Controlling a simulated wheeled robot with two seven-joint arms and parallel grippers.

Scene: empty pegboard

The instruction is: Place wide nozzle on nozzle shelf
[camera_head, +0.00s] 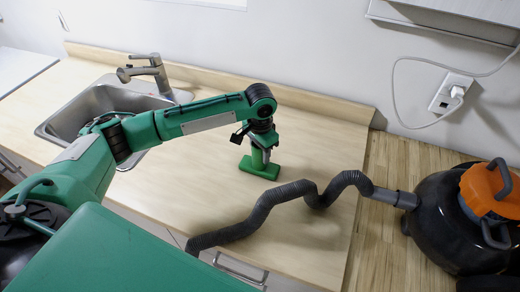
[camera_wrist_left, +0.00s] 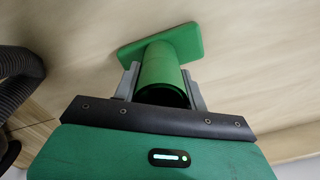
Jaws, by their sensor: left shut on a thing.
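The wide nozzle (camera_head: 259,169) is green, with a round tube above a flat, wide foot. It is upright, and its foot is at the wooden counter; I cannot tell whether it touches it. My left gripper (camera_head: 261,146) reaches down from above and is shut on the nozzle's tube. In the left wrist view, the grey fingers of the left gripper (camera_wrist_left: 164,84) lie on both sides of the tube of the nozzle (camera_wrist_left: 160,60), and its foot spreads beyond them. I see no nozzle shelf that I can make out. My right gripper is not in view.
A black ribbed hose (camera_head: 265,205) lies right of and in front of the nozzle, joined to a black and orange vacuum (camera_head: 450,215). A sink (camera_head: 90,105) with a faucet (camera_head: 146,72) is at the left. A wall outlet (camera_head: 450,93) is at the back right.

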